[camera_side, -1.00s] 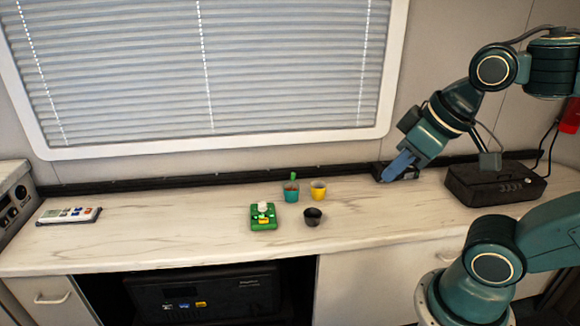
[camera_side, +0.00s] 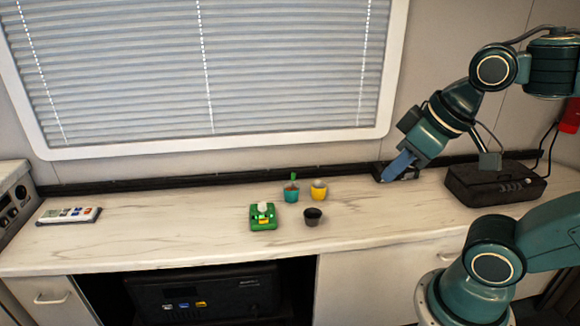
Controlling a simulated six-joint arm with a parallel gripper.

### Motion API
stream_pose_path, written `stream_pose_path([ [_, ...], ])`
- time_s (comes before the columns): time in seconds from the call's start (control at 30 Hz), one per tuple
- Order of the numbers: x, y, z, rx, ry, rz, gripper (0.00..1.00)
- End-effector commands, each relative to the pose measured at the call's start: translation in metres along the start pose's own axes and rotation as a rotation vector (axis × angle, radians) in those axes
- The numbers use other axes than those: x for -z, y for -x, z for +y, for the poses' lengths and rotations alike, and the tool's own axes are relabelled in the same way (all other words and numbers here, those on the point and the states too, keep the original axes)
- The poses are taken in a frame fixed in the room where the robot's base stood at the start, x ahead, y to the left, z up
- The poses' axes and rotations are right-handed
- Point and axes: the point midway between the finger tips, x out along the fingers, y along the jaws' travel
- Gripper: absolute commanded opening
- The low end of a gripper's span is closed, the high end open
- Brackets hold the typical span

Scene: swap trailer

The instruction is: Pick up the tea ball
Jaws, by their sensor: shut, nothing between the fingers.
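No thing in the side view can be told for certain as the tea ball. A small whitish rounded thing (camera_side: 263,208) sits on a green holder (camera_side: 263,224) near the middle of the counter; it is too small to tell what it is. My gripper (camera_side: 386,178), with blue fingers, is shut and empty. It points down and left over the back of the counter, well to the right of the green holder and the cups. A small dark box (camera_side: 408,174) lies behind the fingers, partly hidden by them.
A teal cup (camera_side: 291,195) with a green thing sticking up, a yellow cup (camera_side: 319,193) and a black cup (camera_side: 313,220) stand right of the green holder. A black case (camera_side: 495,187) lies at the right. A white remote-like panel (camera_side: 69,215) lies left. The counter's left middle is clear.

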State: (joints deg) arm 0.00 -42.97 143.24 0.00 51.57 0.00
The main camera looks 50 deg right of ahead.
Motion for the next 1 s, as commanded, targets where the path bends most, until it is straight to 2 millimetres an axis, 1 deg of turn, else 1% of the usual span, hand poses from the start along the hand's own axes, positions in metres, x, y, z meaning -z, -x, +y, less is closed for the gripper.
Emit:
stream_pose_path([
  [0.07,0.000,0.000,0.000,0.000,0.000,0.000,0.00],
  [0.2,0.000,0.000,0.000,0.000,0.000,0.000,0.28],
  [0.27,0.000,0.000,0.000,0.000,0.000,0.000,0.39],
  [0.3,0.000,0.000,0.000,0.000,0.000,0.000,0.41],
  [0.57,0.000,0.000,0.000,0.000,0.000,0.000,0.41],
  [0.7,0.004,-0.002,0.000,0.001,0.008,0.000,0.41],
  [0.87,0.019,-0.009,0.000,0.008,0.036,0.003,0.41],
  [1.0,0.041,-0.021,0.001,0.021,0.075,0.011,0.41],
])
